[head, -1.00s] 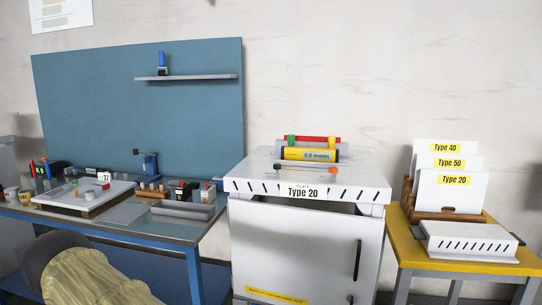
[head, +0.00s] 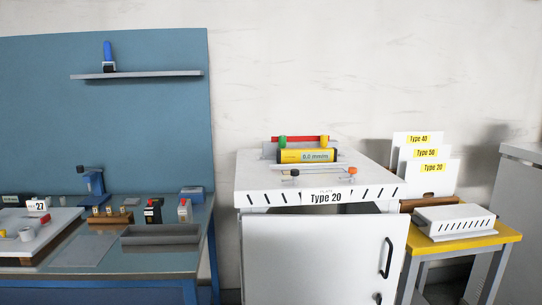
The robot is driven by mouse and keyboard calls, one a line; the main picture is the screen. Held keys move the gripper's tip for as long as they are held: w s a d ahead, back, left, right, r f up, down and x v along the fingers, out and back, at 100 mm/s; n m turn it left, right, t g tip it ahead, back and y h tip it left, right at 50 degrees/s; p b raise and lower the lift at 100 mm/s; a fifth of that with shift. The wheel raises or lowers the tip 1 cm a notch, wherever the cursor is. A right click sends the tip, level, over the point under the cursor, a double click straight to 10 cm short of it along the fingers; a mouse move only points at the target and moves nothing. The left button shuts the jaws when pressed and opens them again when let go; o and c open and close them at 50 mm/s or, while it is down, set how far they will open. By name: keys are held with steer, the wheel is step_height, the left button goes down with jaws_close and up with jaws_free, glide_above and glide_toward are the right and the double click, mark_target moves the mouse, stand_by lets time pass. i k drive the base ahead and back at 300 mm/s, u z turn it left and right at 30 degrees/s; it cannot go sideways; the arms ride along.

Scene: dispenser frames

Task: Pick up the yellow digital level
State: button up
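The yellow digital level (head: 308,156) lies on top of the white cabinet (head: 262,172), in front of a red bar with green and orange ends (head: 300,139). Its dark end faces left and its display reads what looks like 0.0 mm/m. My gripper is not in view in the head view.
A blue-framed workbench (head: 170,262) with small parts and a grey tray (head: 173,235) stands at left. A yellow table (head: 486,237) with Type plates (head: 427,169) and a slotted white box (head: 454,221) stands at right. The cabinet door (head: 315,258) faces me.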

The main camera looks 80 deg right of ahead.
mark_target(304, 155)
steer(key=i, duration=1.65)
steer(key=z, duration=2.7)
